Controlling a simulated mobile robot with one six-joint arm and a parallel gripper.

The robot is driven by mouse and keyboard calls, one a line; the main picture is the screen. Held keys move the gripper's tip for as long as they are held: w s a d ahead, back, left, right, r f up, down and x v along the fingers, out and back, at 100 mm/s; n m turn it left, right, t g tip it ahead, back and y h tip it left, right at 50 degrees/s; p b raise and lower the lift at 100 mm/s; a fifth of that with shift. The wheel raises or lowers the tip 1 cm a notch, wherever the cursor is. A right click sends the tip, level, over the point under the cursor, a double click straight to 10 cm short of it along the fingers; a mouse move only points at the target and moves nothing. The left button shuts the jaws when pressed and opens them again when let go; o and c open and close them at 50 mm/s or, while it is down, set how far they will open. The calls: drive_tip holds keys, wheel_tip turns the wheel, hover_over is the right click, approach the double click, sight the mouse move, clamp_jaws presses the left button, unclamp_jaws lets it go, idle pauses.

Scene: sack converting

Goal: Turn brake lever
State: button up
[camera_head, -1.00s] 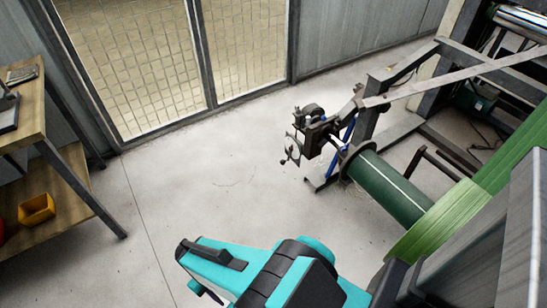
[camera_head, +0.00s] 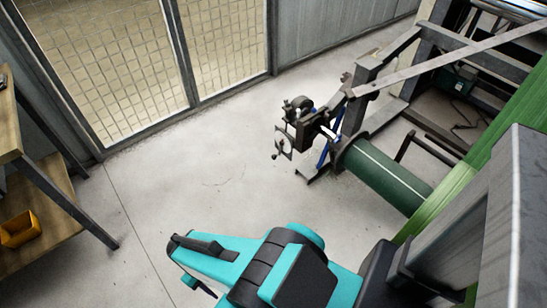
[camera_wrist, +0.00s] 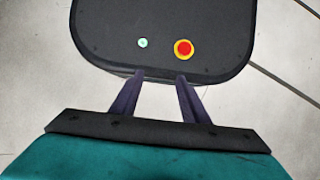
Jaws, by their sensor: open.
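The brake assembly (camera_head: 303,128) sits at the free end of the roll shaft, in the upper middle of the head view. A thin curved part with a small dark knob (camera_head: 275,157) hangs at its left side; it looks like the brake lever, but it is too small to be sure. My teal arm is folded low in the head view, well apart from the brake. My gripper (camera_wrist: 161,77) shows in the wrist view with its two dark fingers apart and nothing between them. The brake is not in the wrist view.
A green roll (camera_head: 385,175) and the machine frame (camera_head: 440,55) stand on the right, with green sheet (camera_head: 475,160) beside them. A wooden shelf (camera_head: 50,185) with a yellow bin (camera_head: 20,229) is at left. Mesh doors (camera_head: 100,60) stand behind. The floor (camera_head: 200,150) between is clear.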

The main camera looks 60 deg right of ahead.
drive_tip(key=w+d+f+n+h+b, duration=0.3)
drive_tip(key=w+d+f+b, duration=0.35)
drive_tip(key=d, duration=0.45)
drive_tip(key=n+h+b, duration=1.3)
drive_tip(key=h+b, duration=0.1)
drive_tip(key=b, duration=1)
approach(272, 158)
drive_tip(key=w+a, duration=0.1)
drive_tip(key=shift+a+f, duration=0.2)
drive_tip(key=shift+a, duration=0.05)
drive_tip(key=shift+d, duration=0.1)
drive_tip(key=b+x, duration=0.4)
drive_tip(key=x, duration=0.8)
drive_tip(key=shift+s+f, duration=0.1)
drive_tip(key=shift+s, duration=0.05)
drive_tip(key=shift+s+d, duration=0.25)
drive_tip(key=shift+d, duration=0.45)
